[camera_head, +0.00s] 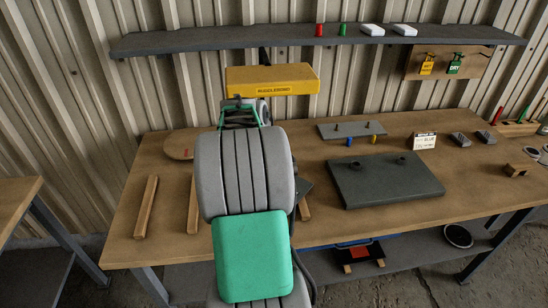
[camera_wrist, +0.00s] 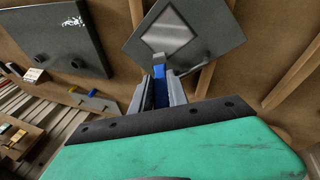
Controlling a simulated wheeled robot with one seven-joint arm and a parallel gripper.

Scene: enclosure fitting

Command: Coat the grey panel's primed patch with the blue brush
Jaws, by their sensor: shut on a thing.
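In the wrist view, my gripper (camera_wrist: 161,95) is shut on the blue brush (camera_wrist: 160,73), which points away from me toward the grey panel (camera_wrist: 208,35). The panel shows a paler, diamond-shaped patch (camera_wrist: 171,37). The brush's grey end overlaps the patch's near corner in the picture; I cannot tell whether it touches. In the head view only a dark corner of the panel (camera_head: 304,187) shows beside my arm, which hides my gripper, the brush and the patch.
A large dark slab with two knobs (camera_head: 385,182) lies right of the panel. Behind it is a small rack (camera_head: 338,130) with blue and yellow pieces. Wooden bars (camera_head: 146,207) lie at the left. A white card (camera_head: 425,141) stands at the right. A yellow box (camera_head: 272,80) is above.

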